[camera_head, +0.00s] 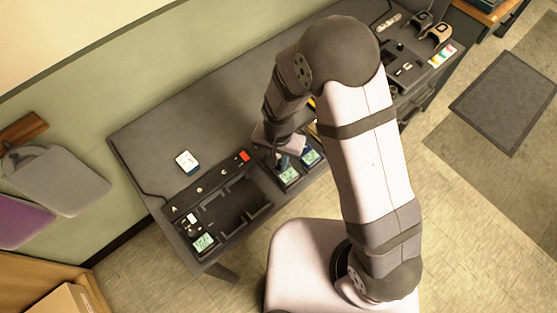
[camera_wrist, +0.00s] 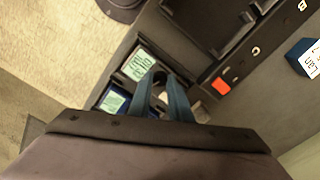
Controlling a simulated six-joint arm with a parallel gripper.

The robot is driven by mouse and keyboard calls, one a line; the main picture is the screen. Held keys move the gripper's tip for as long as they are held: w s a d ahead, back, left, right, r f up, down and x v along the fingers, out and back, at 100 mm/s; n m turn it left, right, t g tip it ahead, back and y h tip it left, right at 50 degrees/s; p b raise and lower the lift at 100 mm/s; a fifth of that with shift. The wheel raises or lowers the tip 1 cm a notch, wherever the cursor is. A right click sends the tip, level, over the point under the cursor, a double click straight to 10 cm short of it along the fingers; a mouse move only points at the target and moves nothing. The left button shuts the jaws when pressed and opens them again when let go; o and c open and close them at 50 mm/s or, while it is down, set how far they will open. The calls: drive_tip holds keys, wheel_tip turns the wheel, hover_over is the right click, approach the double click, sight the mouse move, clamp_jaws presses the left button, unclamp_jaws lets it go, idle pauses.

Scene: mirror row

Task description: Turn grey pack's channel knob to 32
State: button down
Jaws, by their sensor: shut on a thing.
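A pack with a lit green screen (camera_head: 288,176), apparently the grey pack, sits in the desk rack under my gripper. It also shows in the wrist view (camera_wrist: 137,65), its body dark grey around the screen. My gripper (camera_head: 282,160) points down at the pack's top end. In the wrist view its two blue fingers (camera_wrist: 161,76) are close together beside the screen, shut on a small dark knob that they mostly hide. The knob's marks and the digits on the screen are too small to read for sure.
A blue pack (camera_head: 311,157) stands close beside it, also in the wrist view (camera_wrist: 113,100). Another pack (camera_head: 203,243) is at the rack's left end, past empty bays. A red block (camera_head: 244,156) and a labelled box (camera_head: 187,162) lie behind.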

sight(279, 165)
drive_tip(key=shift+m, duration=1.3)
drive_tip(key=c, duration=1.6)
unclamp_jaws()
drive_tip(key=shift+r+b, duration=0.95)
drive_tip(key=shift+r, duration=2.75)
